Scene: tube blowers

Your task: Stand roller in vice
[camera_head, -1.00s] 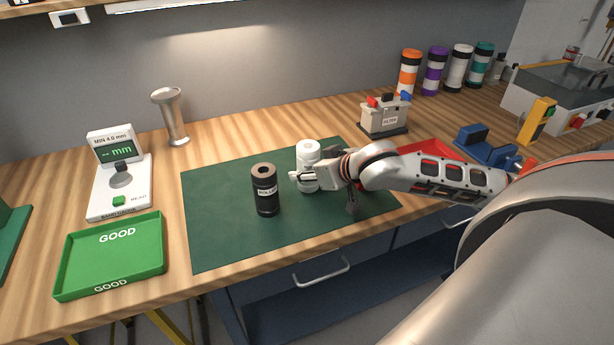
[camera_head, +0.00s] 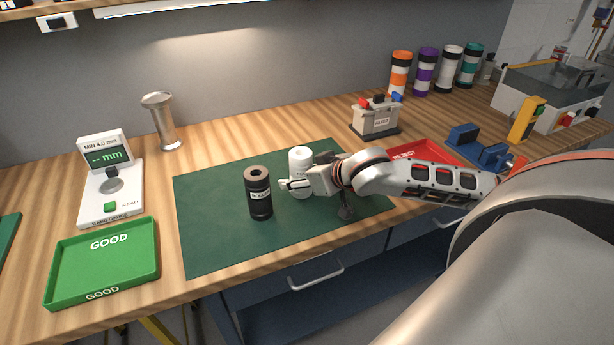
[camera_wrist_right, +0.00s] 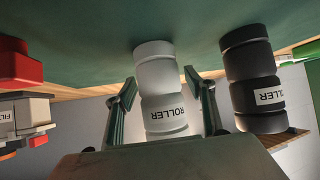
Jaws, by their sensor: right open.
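A white roller (camera_head: 301,158) stands upright on the green mat (camera_head: 222,233). My right gripper (camera_head: 290,184) is open at it, with one finger across its near side. In the right wrist view, the white roller (camera_wrist_right: 165,85) is between the two spread fingers, label towards the camera. A black roller (camera_head: 259,193) stands upright just left of it; it also shows in the wrist view (camera_wrist_right: 253,85), beside the right-hand finger. A blue vice (camera_head: 478,147) with an orange-red end sits at the right of the bench, partly behind my right arm. My left gripper is out of view.
A green GOOD tray (camera_head: 105,262) and a sand gauge (camera_head: 112,190) are at the left. A metal cup (camera_head: 163,120) stands behind the mat. The mat's left part is clear.

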